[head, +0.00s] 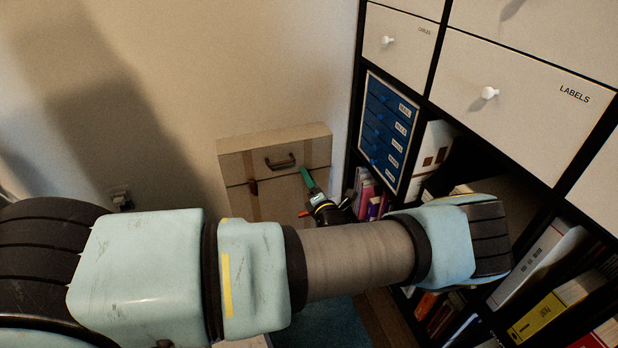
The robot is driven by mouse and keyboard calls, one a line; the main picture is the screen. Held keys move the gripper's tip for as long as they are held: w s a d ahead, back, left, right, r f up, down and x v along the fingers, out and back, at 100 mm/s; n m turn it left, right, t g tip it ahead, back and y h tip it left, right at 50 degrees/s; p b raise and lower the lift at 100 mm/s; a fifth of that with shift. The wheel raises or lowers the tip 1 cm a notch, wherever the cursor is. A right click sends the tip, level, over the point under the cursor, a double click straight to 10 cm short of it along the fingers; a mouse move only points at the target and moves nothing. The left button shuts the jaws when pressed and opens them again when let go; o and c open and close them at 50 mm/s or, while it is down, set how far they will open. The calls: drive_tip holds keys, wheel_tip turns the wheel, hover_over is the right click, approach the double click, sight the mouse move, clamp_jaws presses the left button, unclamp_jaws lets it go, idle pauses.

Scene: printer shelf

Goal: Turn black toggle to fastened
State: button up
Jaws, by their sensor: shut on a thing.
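A beige case (233,146) stands against the wall, with a dark carry handle (281,163) on its front. A dark brown latch (252,187) sits at the left of the seam below the handle. My gripper (306,178) is at the right part of the case front, with a green finger showing. It is shut at the place where a second latch would sit. The black toggle is not clearly seen; my fingers cover that spot, and its position cannot be told.
A black shelf unit with white drawers (490,70) and a blue drawer box (385,125) rises close on the right. Books and binders (540,315) fill its lower shelves. A wall socket (120,195) is at the left. My arm crosses the foreground.

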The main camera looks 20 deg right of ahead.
drive_tip(key=m, duration=0.5)
drive_tip(key=shift+d, duration=0.25)
drive_tip(key=shift+m+p, duration=0.3)
drive_tip(key=o, duration=1.4)
drive_tip(key=shift+s, duration=0.1)
drive_tip(key=s, duration=0.3)
drive_tip(key=s+a, duration=0.1)
drive_tip(key=s, duration=0.6)
drive_tip(key=shift+s+a, duration=0.15)
drive_tip(key=shift+s, duration=0.15)
